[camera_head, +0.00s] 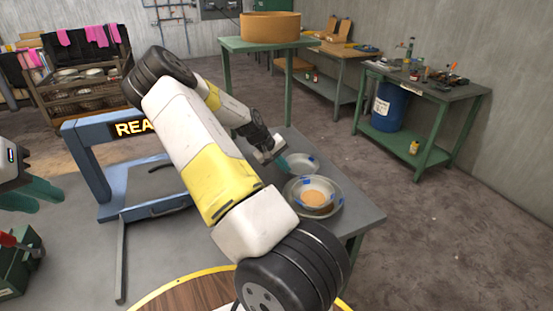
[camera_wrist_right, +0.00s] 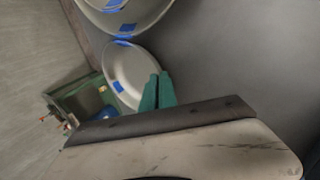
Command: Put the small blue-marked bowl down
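The small blue-marked bowl (camera_head: 301,163) is pale grey and sits just right of my right gripper (camera_head: 280,160) in the head view. In the right wrist view this bowl (camera_wrist_right: 130,68) appears tilted, and the close-together teal fingers (camera_wrist_right: 157,91) overlap its rim. My right gripper appears shut on that rim. Whether the bowl's base touches the table cannot be seen clearly. My left gripper (camera_head: 32,196) is at the left edge of the head view, away from the bowls, with its teal fingers apart and nothing visible between them.
A larger blue-marked bowl (camera_head: 335,205) stands near the grey table's (camera_head: 362,213) right edge, with a smaller bowl holding tan contents inside it. A blue frame (camera_head: 90,165) stands left of my right arm. A round wooden surface (camera_head: 185,294) is in front.

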